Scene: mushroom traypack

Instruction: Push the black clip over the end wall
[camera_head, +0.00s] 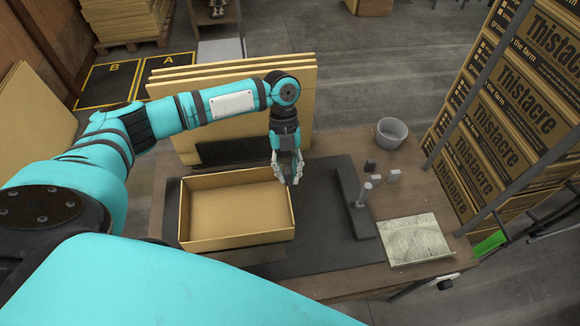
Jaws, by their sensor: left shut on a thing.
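An open tan cardboard tray (238,247) lies on the dark mat on the bench. My left gripper (292,182) points down at the tray's right end wall, by its far corner. It is shut, with its fingertips at the top of that wall. The black clip is too small and too covered by the fingers to make out clearly; what the fingers close on appears to be it. I cannot tell whether it touches the wall. My right gripper is not in view.
A dark stand with a small metal bracket (366,190) stands right of the tray. A printed sheet (415,239) and a grey bucket (391,133) are on the bench. Large cardboard sheets (238,77) stand behind the tray. Stacked Thistacre boxes (490,150) rise at the right.

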